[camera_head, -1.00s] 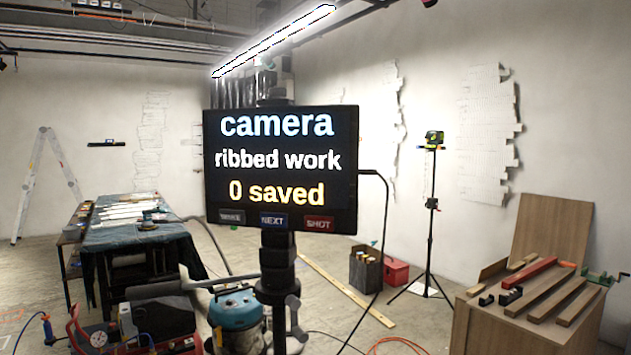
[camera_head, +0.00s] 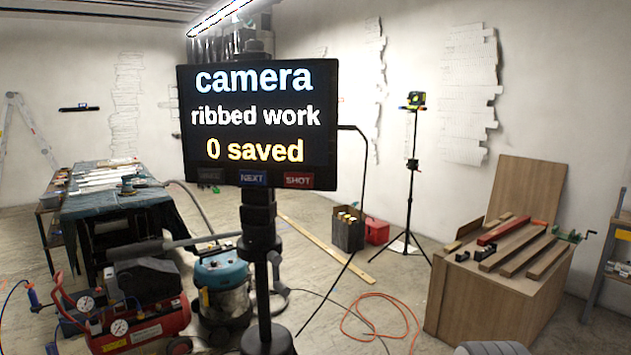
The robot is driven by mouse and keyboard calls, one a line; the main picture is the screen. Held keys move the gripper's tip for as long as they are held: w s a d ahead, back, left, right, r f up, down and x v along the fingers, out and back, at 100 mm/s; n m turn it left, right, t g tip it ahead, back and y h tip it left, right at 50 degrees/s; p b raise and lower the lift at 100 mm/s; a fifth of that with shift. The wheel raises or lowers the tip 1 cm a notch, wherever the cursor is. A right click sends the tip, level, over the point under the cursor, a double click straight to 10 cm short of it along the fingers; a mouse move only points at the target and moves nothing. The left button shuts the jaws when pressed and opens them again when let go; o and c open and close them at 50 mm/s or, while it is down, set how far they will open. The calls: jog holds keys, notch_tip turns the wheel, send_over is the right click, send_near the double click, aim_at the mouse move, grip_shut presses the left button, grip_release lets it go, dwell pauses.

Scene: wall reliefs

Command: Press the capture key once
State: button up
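A dark screen (camera_head: 257,122) stands on a black post in the middle of the head view. It reads "camera", "ribbed work" and "0 saved". Along its lower edge are three small keys: a dim grey one (camera_head: 209,175) at left whose label is too faint to read, a blue NEXT key (camera_head: 253,178), and a red SHOT key (camera_head: 299,180) at right. No key is labelled "capture". My gripper is not in view.
A red compressor (camera_head: 140,328) and a teal vacuum (camera_head: 222,275) stand on the floor left of the post. A cloth-covered table (camera_head: 115,205) is behind them. A tripod (camera_head: 408,200) and a wooden cabinet (camera_head: 490,300) stand right. An orange hose (camera_head: 380,298) lies on the floor.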

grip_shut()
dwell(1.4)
